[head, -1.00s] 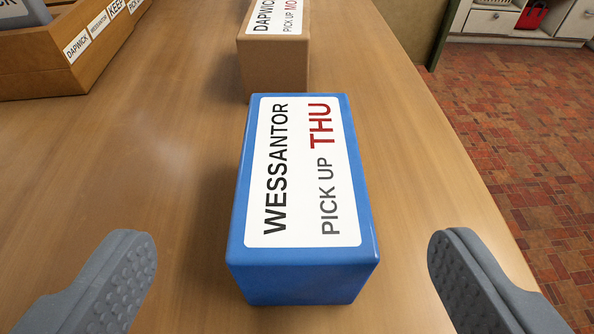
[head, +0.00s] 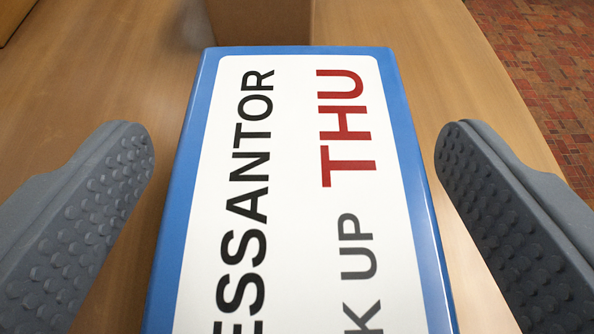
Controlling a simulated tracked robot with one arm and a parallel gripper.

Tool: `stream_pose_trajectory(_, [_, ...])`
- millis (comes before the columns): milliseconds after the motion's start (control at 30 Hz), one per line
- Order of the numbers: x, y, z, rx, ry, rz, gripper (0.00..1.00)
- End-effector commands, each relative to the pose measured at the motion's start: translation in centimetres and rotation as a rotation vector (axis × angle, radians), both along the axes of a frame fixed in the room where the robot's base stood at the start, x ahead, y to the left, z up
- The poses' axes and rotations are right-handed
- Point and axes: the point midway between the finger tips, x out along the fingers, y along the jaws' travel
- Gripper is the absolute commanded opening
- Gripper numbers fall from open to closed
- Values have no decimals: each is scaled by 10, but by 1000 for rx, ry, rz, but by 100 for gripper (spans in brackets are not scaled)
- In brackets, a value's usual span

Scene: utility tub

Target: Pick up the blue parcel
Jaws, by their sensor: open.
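The blue parcel (head: 192,165) fills the middle of the head view, with a white label on top reading "...ESSANTOR" and "THU" in red. Its near end runs out of the bottom of the picture. My gripper (head: 295,160) is open, with one grey studded finger on the left of the parcel and one on the right. A gap of bare wood shows between each finger and the parcel's sides, so neither finger appears to touch it.
A brown box (head: 262,22) stands just beyond the parcel's far end. The wooden table top (head: 420,65) is clear on both sides. Its right edge runs down the right side, with red brick floor (head: 545,70) beyond. A corner of a wooden tray (head: 12,18) shows at top left.

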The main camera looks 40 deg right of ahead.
Motion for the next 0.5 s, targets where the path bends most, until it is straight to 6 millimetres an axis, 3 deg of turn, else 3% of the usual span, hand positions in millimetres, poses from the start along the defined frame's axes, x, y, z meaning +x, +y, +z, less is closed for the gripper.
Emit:
stream_pose_trajectory(167, [0,0,1,-1,-1,0,79])
stream_pose_trajectory(333, [0,0,1,-1,-1,0,32])
stream_pose_trajectory(367, [0,0,1,-1,-1,0,27])
stream_pose_trajectory(500, [-1,0,1,-1,-1,0,27])
